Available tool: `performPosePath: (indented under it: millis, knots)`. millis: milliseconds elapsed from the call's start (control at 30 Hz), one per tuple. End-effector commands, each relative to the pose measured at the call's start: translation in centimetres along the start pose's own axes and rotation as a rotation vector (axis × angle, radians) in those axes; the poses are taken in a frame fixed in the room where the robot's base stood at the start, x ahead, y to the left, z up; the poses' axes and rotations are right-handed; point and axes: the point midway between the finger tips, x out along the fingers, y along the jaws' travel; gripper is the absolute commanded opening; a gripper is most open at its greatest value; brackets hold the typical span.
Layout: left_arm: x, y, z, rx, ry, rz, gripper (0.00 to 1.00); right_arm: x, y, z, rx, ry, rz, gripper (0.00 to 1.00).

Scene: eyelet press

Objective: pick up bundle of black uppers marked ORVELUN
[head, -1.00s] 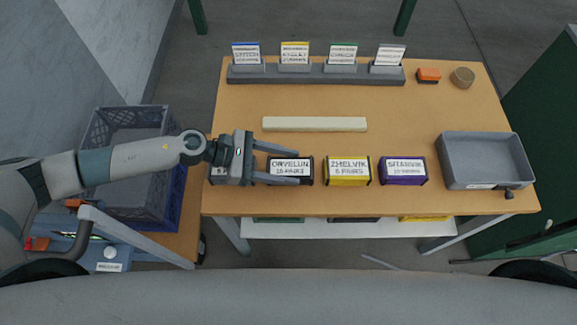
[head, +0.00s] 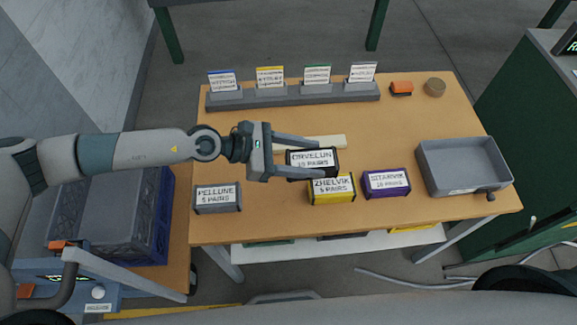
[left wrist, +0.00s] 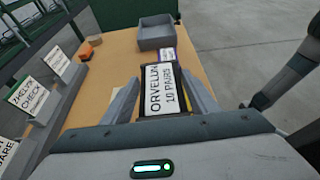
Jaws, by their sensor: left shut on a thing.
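The black bundle marked ORVELUN, 10 PAIRS (head: 312,161) is between the fingers of my left gripper (head: 305,157). The gripper is shut on it, and the bundle appears raised above the table, overlapping the far edge of the yellow ZHELVIK bundle in the head view. In the left wrist view the ORVELUN bundle (left wrist: 168,90) sits between both fingers with its label facing up. My right gripper is not in view.
On the wooden table (head: 270,225) are a grey PELLUNE bundle (head: 217,198), the yellow ZHELVIK bundle (head: 332,189) and a purple SITARVIK bundle (head: 386,183). A grey tray (head: 464,166) stands right. A card rack (head: 295,96) and a pale bar (head: 335,141) lie behind.

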Motion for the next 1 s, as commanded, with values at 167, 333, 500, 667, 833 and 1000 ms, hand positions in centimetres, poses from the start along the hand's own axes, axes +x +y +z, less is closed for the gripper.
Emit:
performPosePath:
  millis: [167, 333, 500, 667, 833, 1000]
  knots:
    - [1.1, 0.5, 1.7, 0.001, 0.000, 0.000, 0.22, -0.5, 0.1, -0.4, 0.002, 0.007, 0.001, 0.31]
    - [1.4, 0.6, 2.0, -0.001, -0.001, 0.001, 0.22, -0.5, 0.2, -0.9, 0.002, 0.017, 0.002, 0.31]
    - [1.4, 0.6, 2.0, -0.001, -0.001, 0.001, 0.22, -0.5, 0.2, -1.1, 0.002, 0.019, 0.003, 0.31]
    - [1.4, 0.6, 2.0, -0.001, -0.001, 0.001, 0.22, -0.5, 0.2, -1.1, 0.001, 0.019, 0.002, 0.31]
    - [1.4, 0.6, 2.0, -0.001, -0.001, 0.001, 0.22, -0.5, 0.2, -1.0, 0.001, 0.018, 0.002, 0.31]
    - [1.2, 0.6, 2.2, -0.002, -0.001, 0.007, 0.22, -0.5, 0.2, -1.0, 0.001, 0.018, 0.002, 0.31]
